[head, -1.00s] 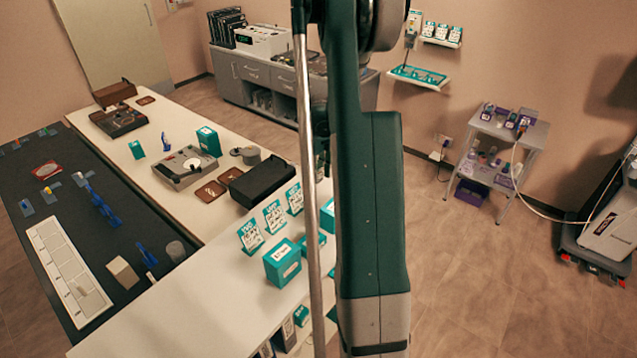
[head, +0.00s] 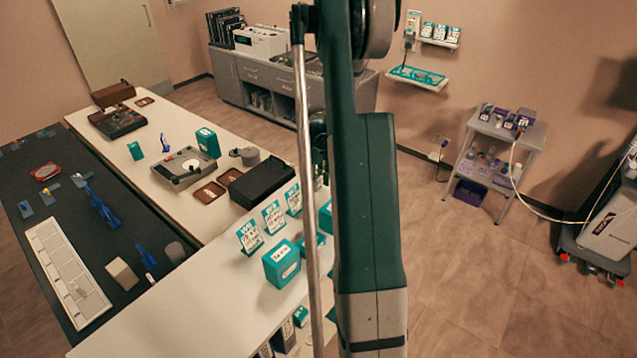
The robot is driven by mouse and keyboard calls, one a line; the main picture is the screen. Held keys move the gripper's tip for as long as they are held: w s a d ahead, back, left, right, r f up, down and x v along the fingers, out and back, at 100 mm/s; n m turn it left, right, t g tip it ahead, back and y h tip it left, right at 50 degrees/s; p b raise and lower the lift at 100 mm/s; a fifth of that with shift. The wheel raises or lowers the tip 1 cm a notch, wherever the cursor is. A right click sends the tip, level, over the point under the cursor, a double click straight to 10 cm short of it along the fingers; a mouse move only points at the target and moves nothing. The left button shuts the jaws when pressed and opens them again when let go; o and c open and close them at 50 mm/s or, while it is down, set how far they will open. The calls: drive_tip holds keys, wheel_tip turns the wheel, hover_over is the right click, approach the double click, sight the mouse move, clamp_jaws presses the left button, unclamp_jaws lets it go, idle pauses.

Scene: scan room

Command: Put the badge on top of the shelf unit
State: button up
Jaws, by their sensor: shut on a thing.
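I cannot make out a badge that is clearly the task's one. The white-topped unit (head: 190,315) in the foreground, with boxes on shelves under its top, may be the shelf unit. Its top carries several teal-and-white cards (head: 250,236) and a teal box (head: 282,264), with bare white surface at the near left. My green arm fills the middle of the view and hides part of this unit's right side. My gripper does not show; it is hidden behind the arm or out of frame.
A dark counter (head: 25,235) and a long white counter (head: 125,160) with devices lie left. A black box (head: 262,182) sits beside the cards. A grey cabinet (head: 225,75) stands at the back, a small trolley (head: 532,135) at the right. The floor between is clear.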

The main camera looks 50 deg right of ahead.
sight(319, 179)
drive_tip(key=shift+f, duration=0.15)
drive_tip(key=o, duration=0.8)
drive_tip(key=shift+r, duration=0.2)
drive_tip(key=shift+r, duration=6)
